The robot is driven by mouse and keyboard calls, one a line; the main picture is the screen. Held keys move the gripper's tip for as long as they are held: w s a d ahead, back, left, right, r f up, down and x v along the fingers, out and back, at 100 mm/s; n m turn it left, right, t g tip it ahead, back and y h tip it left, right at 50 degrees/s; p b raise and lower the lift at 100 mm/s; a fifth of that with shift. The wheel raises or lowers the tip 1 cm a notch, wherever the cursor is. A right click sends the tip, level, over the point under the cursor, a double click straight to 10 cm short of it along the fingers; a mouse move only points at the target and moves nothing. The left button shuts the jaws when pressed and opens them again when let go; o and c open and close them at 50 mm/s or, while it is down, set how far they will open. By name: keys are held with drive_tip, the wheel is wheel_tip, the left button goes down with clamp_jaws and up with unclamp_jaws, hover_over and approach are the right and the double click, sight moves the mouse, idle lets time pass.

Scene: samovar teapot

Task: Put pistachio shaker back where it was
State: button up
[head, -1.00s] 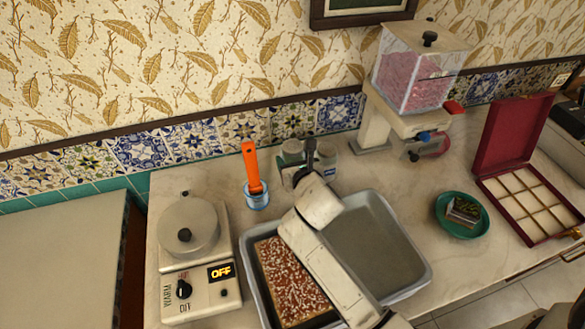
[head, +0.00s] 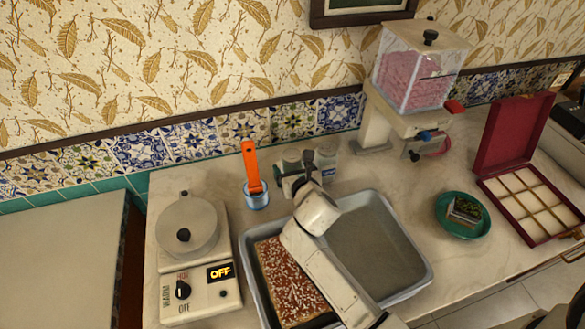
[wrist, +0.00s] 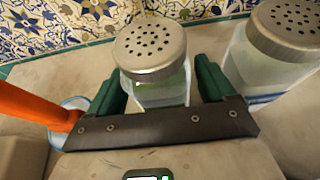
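The pistachio shaker (wrist: 160,92), clear with pale green contents and a perforated metal lid, stands between my gripper's two green fingers in the wrist view. My gripper (wrist: 163,85) looks open around it, with a thin gap at the right finger; whether the left finger touches is unclear. In the head view the shaker (head: 291,157) is upright at the back of the counter, its lower part hidden by my gripper (head: 298,178). A second, similar shaker (wrist: 275,65) stands to its right, and it also shows in the head view (head: 328,165).
A blue-rimmed cup (head: 257,200) with an orange-handled tool (head: 251,165) stands close on the left. A grey tray (head: 425,262) with a sprinkled slab lies in front, under my arm. A warmer (head: 200,292), a pink-filled dispenser (head: 412,80) and a green plate (head: 479,231) stand around.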

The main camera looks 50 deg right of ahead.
drive_tip(key=shift+o, duration=0.3)
drive_tip(key=shift+r, duration=0.2)
drive_tip(key=v, duration=1.2)
